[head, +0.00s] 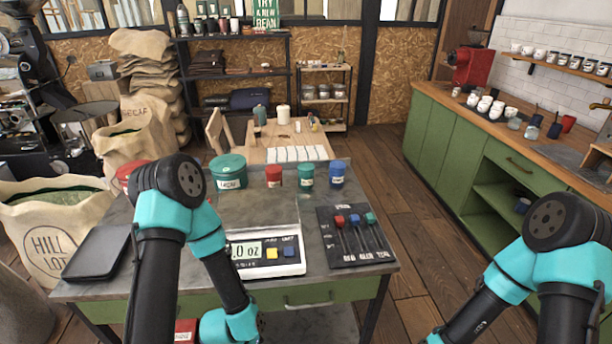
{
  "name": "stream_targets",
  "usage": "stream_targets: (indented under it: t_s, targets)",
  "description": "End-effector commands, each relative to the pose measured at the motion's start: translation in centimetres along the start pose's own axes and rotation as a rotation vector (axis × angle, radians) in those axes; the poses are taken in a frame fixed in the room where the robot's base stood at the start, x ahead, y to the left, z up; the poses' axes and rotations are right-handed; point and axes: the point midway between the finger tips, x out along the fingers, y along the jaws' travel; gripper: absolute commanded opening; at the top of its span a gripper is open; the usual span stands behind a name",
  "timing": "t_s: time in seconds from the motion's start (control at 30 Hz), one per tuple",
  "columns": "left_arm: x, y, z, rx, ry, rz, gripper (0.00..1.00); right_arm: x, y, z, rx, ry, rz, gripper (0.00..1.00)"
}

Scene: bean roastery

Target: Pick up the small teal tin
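The small teal tin (306,176) stands upright at the back of the grey work table, with a white label on its front. A small red tin (274,176) stands to its left and a small blue tin (337,173) to its right, with narrow gaps. A larger teal tin (228,171) with a white label stands further left. Neither gripper shows: my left arm bends down out of the bottom edge in front of the table, and my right arm leaves the picture at the lower right.
A scale (277,256) and a dark board (352,238) with red, blue and teal handles occupy the table front. A black flat case (96,252) lies at left. A red object (127,171) is partly hidden behind my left arm. The table middle is clear.

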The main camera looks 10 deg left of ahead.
Motion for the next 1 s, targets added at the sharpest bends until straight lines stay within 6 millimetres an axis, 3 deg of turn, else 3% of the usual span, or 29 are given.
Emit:
stream_targets:
  t_s: [0.17, 1.0]
  targets:
    - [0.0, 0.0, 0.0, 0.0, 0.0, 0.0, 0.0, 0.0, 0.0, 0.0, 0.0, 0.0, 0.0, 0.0]
    - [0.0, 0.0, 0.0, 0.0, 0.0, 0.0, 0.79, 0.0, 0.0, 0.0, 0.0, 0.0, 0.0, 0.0]
